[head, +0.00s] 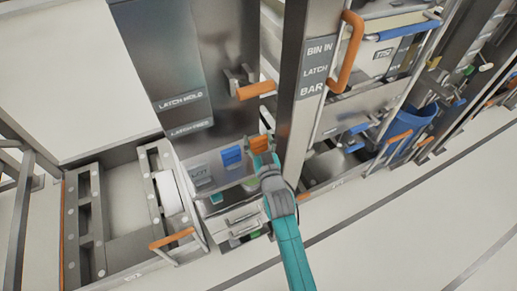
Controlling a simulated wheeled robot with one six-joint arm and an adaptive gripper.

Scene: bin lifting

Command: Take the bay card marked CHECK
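Three small coloured pieces sit in a row on the lower ledge of the grey cabinet front (165,60). They are a grey piece (201,174) with faint lettering, a blue piece (232,157) and an orange piece (259,144). I cannot read the word CHECK on any of them, so I cannot tell which one is the bay card. My gripper (263,158), on the teal and grey arm, reaches up to the orange piece, at or touching its lower edge. The fingers are too small and overlapped to show whether they are open or shut on it.
An orange handle (256,90) sticks out above the pieces. A blue bin (412,121) stands right. Floor is clear at lower right.

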